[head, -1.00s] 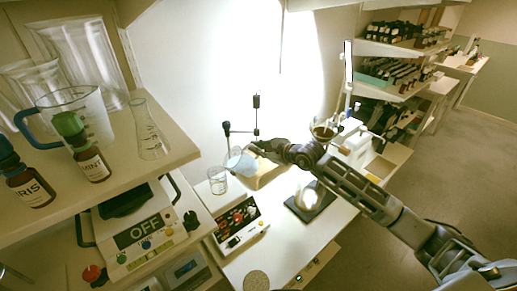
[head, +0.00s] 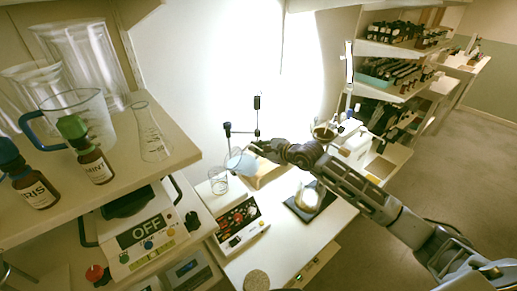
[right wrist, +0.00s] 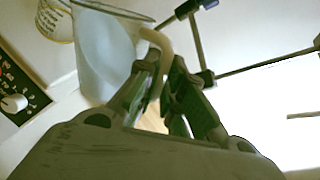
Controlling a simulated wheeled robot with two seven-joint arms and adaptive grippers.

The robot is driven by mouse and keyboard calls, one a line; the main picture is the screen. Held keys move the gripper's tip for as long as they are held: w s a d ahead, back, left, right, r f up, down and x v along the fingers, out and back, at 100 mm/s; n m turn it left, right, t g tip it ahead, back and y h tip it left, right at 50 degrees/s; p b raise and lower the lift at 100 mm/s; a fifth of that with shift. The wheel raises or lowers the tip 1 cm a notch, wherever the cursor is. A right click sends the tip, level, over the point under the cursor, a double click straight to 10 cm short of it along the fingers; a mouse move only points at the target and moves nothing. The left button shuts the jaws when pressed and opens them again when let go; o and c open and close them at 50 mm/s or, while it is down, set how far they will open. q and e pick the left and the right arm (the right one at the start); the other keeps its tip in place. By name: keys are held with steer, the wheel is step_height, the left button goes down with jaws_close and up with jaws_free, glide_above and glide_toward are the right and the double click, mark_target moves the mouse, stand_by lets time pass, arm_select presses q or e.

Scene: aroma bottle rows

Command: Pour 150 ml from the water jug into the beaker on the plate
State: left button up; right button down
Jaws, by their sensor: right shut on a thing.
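The water jug (head: 240,163) is a clear vessel with pale blue water, held above the bench just right of the beaker. My right gripper (head: 257,147) is shut on its handle. In the right wrist view the jug (right wrist: 103,55) fills the upper left, and its pale handle runs between the fingers (right wrist: 160,75). The beaker (head: 218,181) is clear and stands upright on the plate (head: 233,221), left of the jug. Its marked wall shows in the right wrist view (right wrist: 55,20). No stream of water is visible. My left gripper is out of view.
A stand with clamps (head: 257,118) rises behind the jug. A shelf at left holds a large jug with a blue handle (head: 95,112), a flask (head: 151,135) and brown bottles. A dark pad (head: 306,201) lies right of the plate. A round disc (head: 257,280) lies at the front.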

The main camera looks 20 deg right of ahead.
steer(key=shift+a+r+p, duration=0.25)
steer(key=shift+r+p, duration=0.25)
steer(key=shift+p, duration=0.25)
stand_by(0.9)
steer(key=shift+d+f+b, duration=0.2)
steer(key=shift+f+b, duration=0.15)
steer(key=shift+b, duration=0.5)
steer(key=shift+a+r+h, duration=0.25)
steer(key=shift+r+h, duration=0.05)
steer(key=shift+r, duration=0.15)
stand_by(2.2)
steer(key=shift+a+r+n+b, duration=0.25)
steer(key=shift+r+n+b, duration=0.1)
steer(key=shift+r+n, duration=0.05)
stand_by(2.5)
